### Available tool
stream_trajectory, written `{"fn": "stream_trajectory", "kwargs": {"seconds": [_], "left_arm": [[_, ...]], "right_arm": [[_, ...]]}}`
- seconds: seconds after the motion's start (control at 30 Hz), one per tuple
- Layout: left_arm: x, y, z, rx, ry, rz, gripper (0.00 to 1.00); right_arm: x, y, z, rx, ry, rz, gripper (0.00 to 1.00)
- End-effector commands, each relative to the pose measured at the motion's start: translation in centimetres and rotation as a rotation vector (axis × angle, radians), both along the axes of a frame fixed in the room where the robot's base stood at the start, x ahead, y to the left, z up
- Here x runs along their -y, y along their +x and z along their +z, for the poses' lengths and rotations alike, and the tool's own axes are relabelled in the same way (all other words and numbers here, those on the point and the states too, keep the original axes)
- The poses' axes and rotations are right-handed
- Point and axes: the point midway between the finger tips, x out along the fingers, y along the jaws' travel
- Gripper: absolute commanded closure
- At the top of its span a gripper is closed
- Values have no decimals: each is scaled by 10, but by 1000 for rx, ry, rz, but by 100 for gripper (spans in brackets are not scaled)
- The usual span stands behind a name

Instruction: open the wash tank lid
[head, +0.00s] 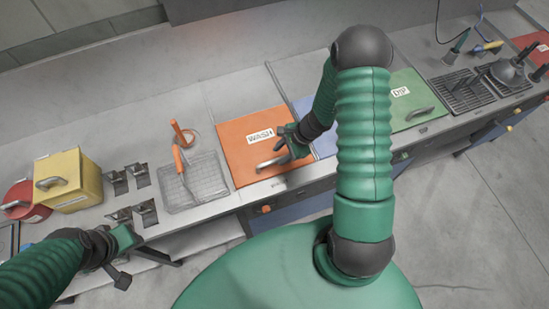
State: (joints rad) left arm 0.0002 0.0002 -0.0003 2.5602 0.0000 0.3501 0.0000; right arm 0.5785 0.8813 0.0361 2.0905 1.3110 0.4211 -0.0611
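The wash tank lid (238,158) is a flat orange panel marked WASH, lying closed and flush with the counter in the head view. Its grey bar handle (270,163) is near the lid's front edge. My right gripper (285,144) is over the lid's right side, close to the right end of the handle. Its dark fingers look apart; whether they touch the handle is unclear. My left gripper (124,262) is at lower left, in front of the counter, empty with its fingers apart.
A wire basket (205,184) with an orange-handled tool lies left of the lid. Further left are metal clips, a yellow box (72,178) and a red pot (20,200). A blue lid (302,108) and green DIP lid (405,112) lie right. My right arm hides part of the counter.

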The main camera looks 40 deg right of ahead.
Motion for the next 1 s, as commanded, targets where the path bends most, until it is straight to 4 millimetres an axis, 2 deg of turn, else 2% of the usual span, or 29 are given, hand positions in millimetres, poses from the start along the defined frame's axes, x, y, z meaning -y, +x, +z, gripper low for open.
{"fn": "stream_trajectory", "kwargs": {"seconds": [0.1, 0.2, 0.33, 0.57, 0.87, 1.0], "left_arm": [[0, 0, 1, 0, 0, 0, 64], [0, 0, 2, 1, 0, -1, 64], [0, 0, 2, 1, 0, -1, 64], [0, 0, 2, 0, 0, -1, 64], [0, 0, 2, 0, 0, 0, 64], [0, 0, 2, 0, 0, -1, 64]], "right_arm": [[-9, 6, -25, -3, 3, 1, 62], [-14, 9, -38, 1, 1, 1, 62], [-17, 12, -46, 2, -1, 0, 62], [-19, 14, -48, 1, -4, 1, 62], [-17, 14, -48, 2, -1, 1, 99], [-17, 14, -48, 3, -2, 1, 100]]}}
